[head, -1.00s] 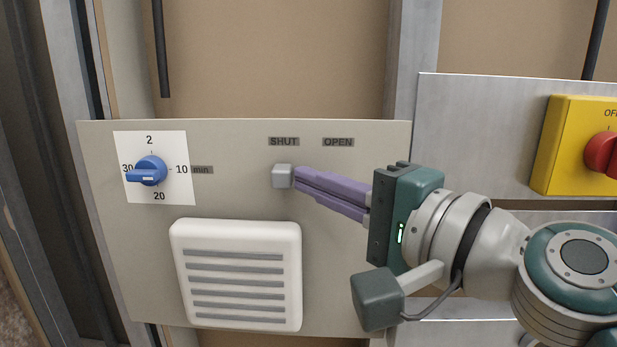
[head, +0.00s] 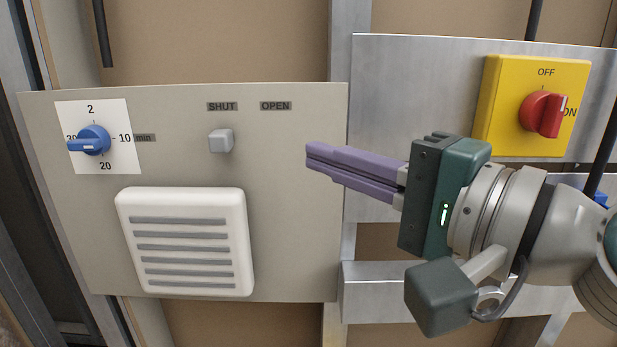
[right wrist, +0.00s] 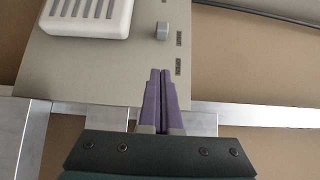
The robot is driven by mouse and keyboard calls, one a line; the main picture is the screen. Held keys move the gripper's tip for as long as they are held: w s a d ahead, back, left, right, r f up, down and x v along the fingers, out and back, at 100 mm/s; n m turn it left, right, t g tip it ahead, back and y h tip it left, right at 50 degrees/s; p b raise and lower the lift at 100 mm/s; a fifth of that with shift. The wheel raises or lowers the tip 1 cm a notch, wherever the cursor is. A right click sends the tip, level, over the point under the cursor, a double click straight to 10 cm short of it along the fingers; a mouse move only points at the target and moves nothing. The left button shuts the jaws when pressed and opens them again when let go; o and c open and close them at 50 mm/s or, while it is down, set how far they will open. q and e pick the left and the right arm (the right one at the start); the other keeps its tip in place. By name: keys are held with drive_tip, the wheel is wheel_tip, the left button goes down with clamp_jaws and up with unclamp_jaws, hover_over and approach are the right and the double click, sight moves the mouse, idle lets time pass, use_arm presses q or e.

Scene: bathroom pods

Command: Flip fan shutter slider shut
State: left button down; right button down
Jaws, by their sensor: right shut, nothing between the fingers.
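The fan shutter slider (head: 221,140) is a small grey block on the beige panel (head: 290,230). It sits below the SHUT label (head: 222,106), to the left of the OPEN label (head: 275,106). The slider also shows in the right wrist view (right wrist: 162,31). My right gripper (head: 308,157) has its purple fingers together and empty. In the head view it is to the right of the slider, clearly apart from it. In the right wrist view its fingertips (right wrist: 160,72) point toward the panel, short of the slider. My left gripper is not in view.
A white louvred vent (head: 187,242) is below the slider. A blue timer knob (head: 90,140) is at the panel's left. A yellow switch box (head: 505,130) with a red knob (head: 543,114) is on the metal plate at the right, above my right arm.

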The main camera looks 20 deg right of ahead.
drive_tip(key=shift+b+v, duration=0.4)
drive_tip(key=shift+v, duration=1.75)
drive_tip(key=s+a+f+n+g+h, duration=0.1)
drive_tip(key=s+f+n+g+h, duration=0.1)
drive_tip(key=s+f+n+g, duration=0.4)
drive_tip(key=s+f+n+g+h, duration=0.25)
drive_tip(key=s+f+n, duration=0.2)
drive_tip(key=f, duration=0.45)
drive_tip(key=s+d+f+n+g+h, duration=0.3)
drive_tip(key=s+d+f, duration=0.15)
drive_tip(key=s, duration=0.25)
wheel_tip(320, 180, up, 30)
drive_tip(key=s+d+h+p, duration=0.1)
drive_tip(key=p, duration=2.8)
drive_tip(key=shift+s+d+n+g, duration=0.2)
drive_tip(key=shift+d+n+g, duration=0.05)
drive_tip(key=shift+n+g, duration=0.1)
drive_tip(key=shift+f, duration=0.2)
